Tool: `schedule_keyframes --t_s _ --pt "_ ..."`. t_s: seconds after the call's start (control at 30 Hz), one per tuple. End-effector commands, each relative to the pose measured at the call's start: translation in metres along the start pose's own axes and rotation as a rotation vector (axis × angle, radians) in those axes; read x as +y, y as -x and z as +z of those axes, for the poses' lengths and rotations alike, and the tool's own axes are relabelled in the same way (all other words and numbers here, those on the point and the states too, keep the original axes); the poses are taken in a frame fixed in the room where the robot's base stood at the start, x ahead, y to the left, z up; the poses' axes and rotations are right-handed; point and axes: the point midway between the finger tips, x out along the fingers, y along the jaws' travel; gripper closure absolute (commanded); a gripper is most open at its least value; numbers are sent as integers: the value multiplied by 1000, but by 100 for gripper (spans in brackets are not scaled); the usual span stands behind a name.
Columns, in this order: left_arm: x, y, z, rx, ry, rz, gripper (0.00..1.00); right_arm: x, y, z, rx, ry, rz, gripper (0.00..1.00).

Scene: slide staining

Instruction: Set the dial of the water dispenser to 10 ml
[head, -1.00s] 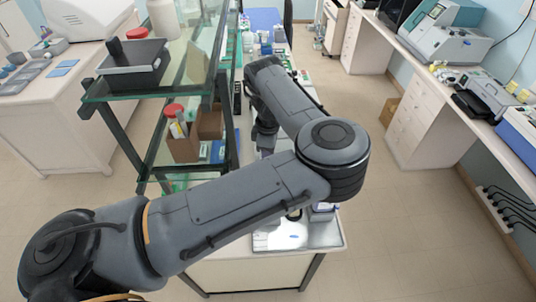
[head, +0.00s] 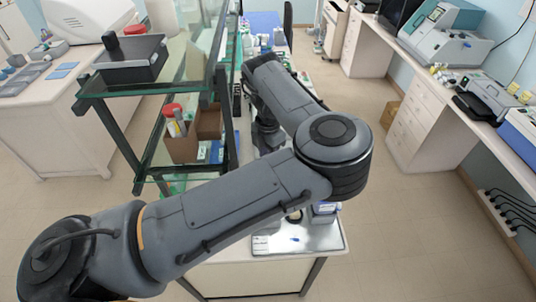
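No water dispenser or dial can be made out. The bench (head: 270,279) runs away from me in the middle, and my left arm covers much of it. Small bottles and boxes stand at its far part, too small to tell apart. My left arm comes in from the lower left, bends at a large elbow and reaches to the far bench, where a dark wrist part points down beside the shelf. Its gripper fingers cannot be seen. My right gripper is not in view.
A glass shelf rack (head: 209,88) stands close left of my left arm, with a black tray (head: 130,66) on top and a brown box (head: 181,147) below. A pale tray (head: 322,239) lies at the bench's near end. Open floor (head: 420,240) lies to the right.

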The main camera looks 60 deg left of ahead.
Motion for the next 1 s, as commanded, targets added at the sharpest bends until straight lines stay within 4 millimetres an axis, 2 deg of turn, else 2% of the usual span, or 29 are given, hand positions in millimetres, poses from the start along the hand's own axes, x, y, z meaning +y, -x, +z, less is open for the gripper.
schedule_keyframes --t_s 0.33,0.87,0.9,1.0 --pt "0 0 0 0 134 0 99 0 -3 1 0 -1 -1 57" --pt "0 0 0 -1 155 0 99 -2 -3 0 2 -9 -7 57" --pt "0 0 0 -1 155 0 63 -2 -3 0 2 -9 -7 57" --pt "0 0 0 -1 154 0 47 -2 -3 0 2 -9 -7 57"
